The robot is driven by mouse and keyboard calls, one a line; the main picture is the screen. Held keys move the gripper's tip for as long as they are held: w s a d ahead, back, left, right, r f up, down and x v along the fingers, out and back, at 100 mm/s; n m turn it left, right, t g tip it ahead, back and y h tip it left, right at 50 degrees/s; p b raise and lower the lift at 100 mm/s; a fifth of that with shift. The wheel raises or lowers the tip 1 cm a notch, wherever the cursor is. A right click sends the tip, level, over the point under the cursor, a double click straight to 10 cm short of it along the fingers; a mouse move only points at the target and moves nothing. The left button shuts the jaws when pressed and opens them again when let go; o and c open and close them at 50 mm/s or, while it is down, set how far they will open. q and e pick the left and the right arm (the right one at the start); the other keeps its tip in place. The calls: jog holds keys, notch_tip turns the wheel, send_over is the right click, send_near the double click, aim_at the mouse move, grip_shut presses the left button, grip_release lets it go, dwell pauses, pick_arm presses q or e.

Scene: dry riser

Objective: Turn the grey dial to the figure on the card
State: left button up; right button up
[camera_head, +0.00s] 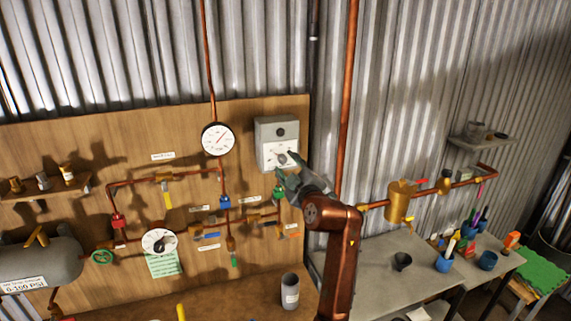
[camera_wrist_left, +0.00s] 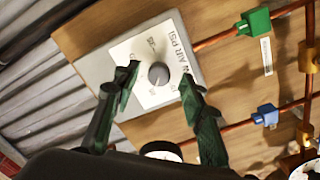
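The grey dial (camera_wrist_left: 158,73) is a round knob on the white scale plate of a grey box (camera_head: 278,131). The box is mounted on the wooden board. My left gripper (camera_head: 286,170) is at the lower right of this box in the head view. In the left wrist view, its green-tipped fingers (camera_wrist_left: 158,77) are open, one on each side of the dial, with visible gaps. I cannot tell how far short of the dial the tips are. The dial's setting is too small to read. A green card (camera_head: 164,263) hangs below a white round dial; its writing is unreadable here.
A pressure gauge (camera_head: 218,139) and copper pipes with coloured valves are close to the box. A green valve handle (camera_wrist_left: 255,21) is near it. A grey cup (camera_head: 290,290) stands below on the wooden bench. A grey table (camera_head: 385,280) is at right.

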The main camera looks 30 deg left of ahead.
pick_arm(q)
jog(key=v, duration=1)
jog(key=shift+s+d, duration=0.2)
jog(key=shift+s, duration=0.05)
